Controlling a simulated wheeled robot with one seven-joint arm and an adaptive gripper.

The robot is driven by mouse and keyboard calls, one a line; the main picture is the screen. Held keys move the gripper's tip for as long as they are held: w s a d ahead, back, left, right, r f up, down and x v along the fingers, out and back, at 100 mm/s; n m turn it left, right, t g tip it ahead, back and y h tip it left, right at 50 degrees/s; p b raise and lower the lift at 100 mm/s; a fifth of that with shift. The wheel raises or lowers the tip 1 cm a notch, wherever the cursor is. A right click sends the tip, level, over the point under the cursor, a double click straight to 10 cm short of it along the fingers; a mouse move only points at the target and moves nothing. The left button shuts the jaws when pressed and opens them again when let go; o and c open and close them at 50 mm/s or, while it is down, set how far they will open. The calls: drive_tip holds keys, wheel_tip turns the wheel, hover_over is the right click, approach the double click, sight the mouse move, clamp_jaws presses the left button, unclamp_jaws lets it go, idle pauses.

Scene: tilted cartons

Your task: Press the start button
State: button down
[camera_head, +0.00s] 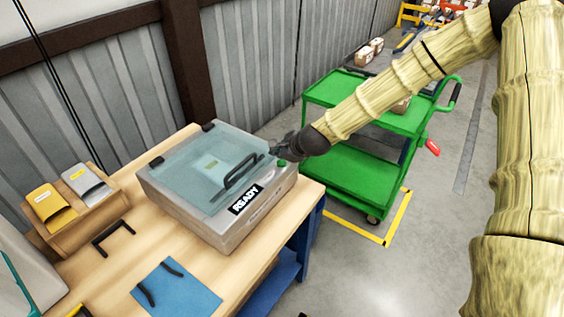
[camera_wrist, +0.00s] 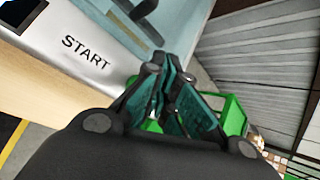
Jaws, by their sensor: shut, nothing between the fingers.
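A grey machine (camera_head: 223,215) with a clear, bluish lid (camera_head: 205,165) sits on the wooden table, and its front label (camera_head: 245,200) reads READY. A small green button (camera_head: 282,163) is on its top near the right corner. My gripper (camera_head: 279,148) is shut and empty, right beside the button; whether it touches cannot be told. In the wrist view the word START (camera_wrist: 86,52) shows on the machine's silver panel, left of my closed fingers (camera_wrist: 163,84). No button can be made out there; the fingers may hide it.
A wooden holder (camera_head: 80,210) with yellow and grey pieces and a blue mat (camera_head: 180,290) are on the table (camera_head: 110,270). A green cart (camera_head: 350,175) stands on the floor behind the table's right end. A corrugated wall (camera_head: 100,95) runs behind.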

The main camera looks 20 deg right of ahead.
sight(279, 163)
drive_tip(key=shift+f, duration=0.2)
drive_tip(key=shift+f+b, duration=0.25)
drive_tip(key=shift+b, duration=0.15)
drive_tip(key=shift+f+b, duration=0.35)
drive_tip(key=shift+f, duration=0.1)
idle(0.8)
drive_tip(key=shift+r, duration=0.2)
drive_tip(key=shift+r+p, duration=0.55)
drive_tip(key=shift+r, duration=0.15)
drive_tip(key=shift+r, duration=0.1)
drive_tip(key=shift+r+p, duration=1.7)
drive_tip(key=shift+r, duration=0.75)
drive_tip(key=shift+f, duration=0.1)
